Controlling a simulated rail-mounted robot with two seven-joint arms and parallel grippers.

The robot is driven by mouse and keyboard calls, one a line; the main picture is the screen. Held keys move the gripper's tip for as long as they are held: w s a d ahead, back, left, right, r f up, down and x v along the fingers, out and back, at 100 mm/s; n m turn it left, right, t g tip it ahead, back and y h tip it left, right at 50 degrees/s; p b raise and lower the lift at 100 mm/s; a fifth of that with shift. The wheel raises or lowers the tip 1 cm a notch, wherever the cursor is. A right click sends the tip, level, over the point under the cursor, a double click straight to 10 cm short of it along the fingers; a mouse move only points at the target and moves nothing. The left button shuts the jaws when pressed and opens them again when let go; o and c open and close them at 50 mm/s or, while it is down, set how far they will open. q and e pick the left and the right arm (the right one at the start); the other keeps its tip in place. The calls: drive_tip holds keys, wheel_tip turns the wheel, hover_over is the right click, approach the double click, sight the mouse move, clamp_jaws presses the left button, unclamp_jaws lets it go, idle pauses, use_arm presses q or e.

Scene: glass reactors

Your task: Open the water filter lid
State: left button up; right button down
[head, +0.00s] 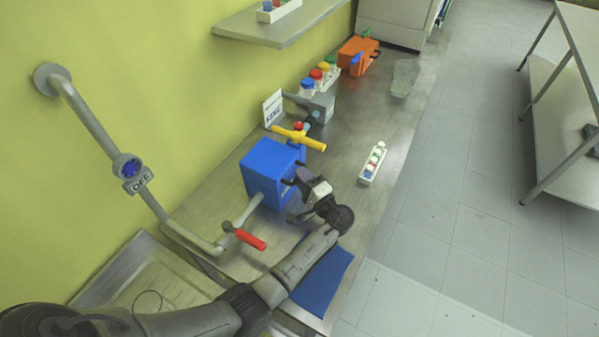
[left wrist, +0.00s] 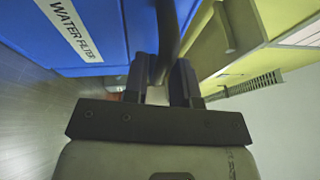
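The water filter (head: 264,172) is a blue box on the steel bench in the head view. Its blue side with the white "WATER FILTER" label (left wrist: 70,28) fills the upper left of the left wrist view. A dark bar-shaped handle (left wrist: 167,30) runs down between the fingers of my left gripper (left wrist: 160,82). The fingers stand a little apart and the bar fills the gap between them. In the head view my left gripper (head: 294,198) is at the box's right side, and my wrist hides part of that side. The lid looks closed. My right gripper is out of view.
A yellow-handled valve (head: 299,138) stands just behind the box. A red-handled valve (head: 250,239) is in front, by the sink (head: 150,270). A white rack of vials (head: 373,164) lies to the right. The bench between the box and rack is mostly clear.

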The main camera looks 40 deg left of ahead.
use_arm(q)
drive_tip(key=shift+w+a+r, duration=0.1)
drive_tip(key=shift+a, duration=0.5)
clamp_jaws()
